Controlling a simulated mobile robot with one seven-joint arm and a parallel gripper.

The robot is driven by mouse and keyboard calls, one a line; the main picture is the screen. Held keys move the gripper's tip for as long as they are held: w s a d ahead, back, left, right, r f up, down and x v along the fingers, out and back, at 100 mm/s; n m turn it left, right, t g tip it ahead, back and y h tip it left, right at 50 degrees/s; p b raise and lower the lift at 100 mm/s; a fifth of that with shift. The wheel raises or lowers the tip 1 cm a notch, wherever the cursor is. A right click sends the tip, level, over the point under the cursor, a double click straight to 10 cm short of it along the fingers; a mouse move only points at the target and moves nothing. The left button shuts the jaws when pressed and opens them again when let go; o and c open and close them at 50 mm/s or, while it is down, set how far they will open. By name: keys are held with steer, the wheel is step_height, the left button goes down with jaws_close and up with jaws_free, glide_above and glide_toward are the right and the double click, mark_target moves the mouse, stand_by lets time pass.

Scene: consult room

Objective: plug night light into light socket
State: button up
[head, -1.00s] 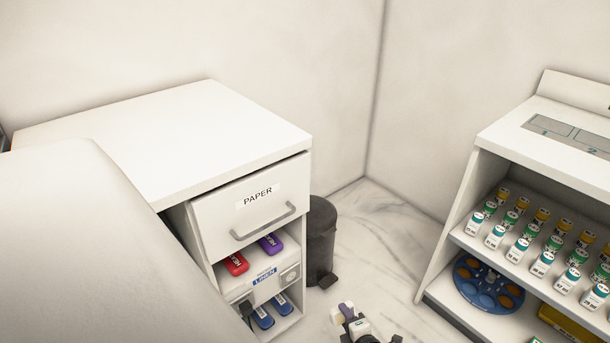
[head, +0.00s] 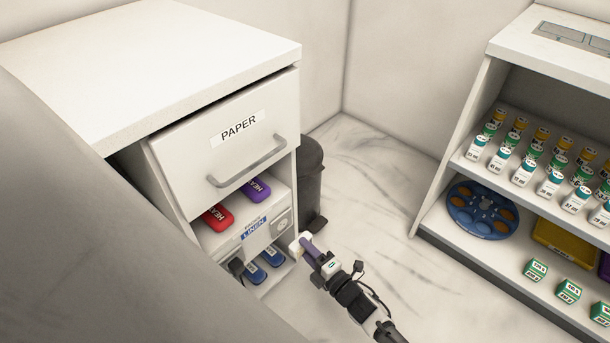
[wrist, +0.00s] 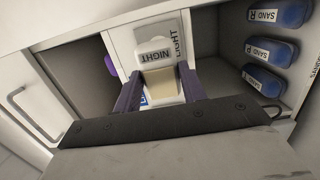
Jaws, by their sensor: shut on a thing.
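The night light is a small white block marked NIGHT (wrist: 156,58) with a cream lower part, seen in the wrist view. My gripper (wrist: 160,92) is shut on it, with a purple finger on each side. In the head view my gripper (head: 306,246) holds the night light (head: 297,247) by the cabinet's front right edge, below the socket plate. A pale plate with a round socket (head: 283,223) is on the cabinet's front panel, right of the LINEN label. In the wrist view a LIGHT label (wrist: 177,41) shows behind the night light, which hides part of the panel. I cannot tell if they touch.
The PAPER drawer (head: 222,140) with its handle is above. Red (head: 216,217) and purple (head: 256,189) HEAT packs lie on the shelf. Blue SAND items (wrist: 270,52) are in the lower bay. A dark bin (head: 311,180) stands behind the gripper. A vial shelf (head: 470,155) is at right.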

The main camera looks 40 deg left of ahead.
steer(key=shift+w+a+b, duration=0.2)
steer(key=shift+a+b, duration=0.35)
steer(key=shift+a, duration=2.35)
steer(key=shift+a, duration=0.55)
stand_by(0.5)
steer(key=o, duration=1.1)
steer(key=shift+c, duration=0.2)
steer(key=s+d+p, duration=0.1)
steer(key=s+d, duration=0.1)
steer(key=d, duration=1.1)
steer(key=shift+s+d, duration=0.3)
steer(key=shift+r, duration=0.15)
